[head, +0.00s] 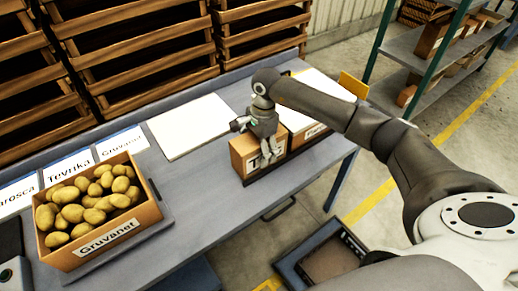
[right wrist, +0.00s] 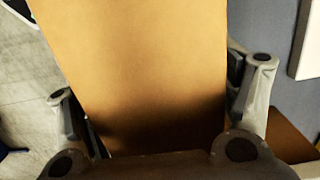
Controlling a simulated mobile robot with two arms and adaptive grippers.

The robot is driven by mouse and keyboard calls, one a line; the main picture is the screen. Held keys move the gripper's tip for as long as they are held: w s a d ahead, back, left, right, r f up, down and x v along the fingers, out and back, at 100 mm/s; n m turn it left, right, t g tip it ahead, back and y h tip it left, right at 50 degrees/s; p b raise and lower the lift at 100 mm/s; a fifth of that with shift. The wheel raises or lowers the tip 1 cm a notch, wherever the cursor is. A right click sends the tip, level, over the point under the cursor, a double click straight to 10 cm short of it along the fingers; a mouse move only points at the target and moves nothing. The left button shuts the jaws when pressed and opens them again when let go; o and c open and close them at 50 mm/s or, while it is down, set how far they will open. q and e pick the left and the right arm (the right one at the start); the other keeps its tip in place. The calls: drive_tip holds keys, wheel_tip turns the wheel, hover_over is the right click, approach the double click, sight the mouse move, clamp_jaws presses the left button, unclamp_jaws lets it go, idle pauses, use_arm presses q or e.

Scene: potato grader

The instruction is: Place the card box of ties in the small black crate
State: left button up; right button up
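The card box of ties (head: 243,154), a brown box with a partly hidden label starting with T, sits at the table's front right edge. My right gripper (head: 258,139) comes down over it from above, with one finger in front of the label. In the right wrist view the box (right wrist: 150,70) fills the space between the gripper's two fingers (right wrist: 165,110), which look pressed to its sides. A dark crate (head: 295,266) stands on the floor below the table edge, with something brown inside. My left gripper is out of view.
A potato box labelled Gruvanet (head: 145,213) is at the table's left. White sheets (head: 189,126) lie on the table (head: 195,195). Wooden crates (head: 140,60) line the back; shelves (head: 400,55) stand at right.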

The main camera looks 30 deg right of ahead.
drive_tip(key=c, duration=0.8)
drive_tip(key=shift+r, duration=0.15)
drive_tip(key=shift+c, duration=0.2)
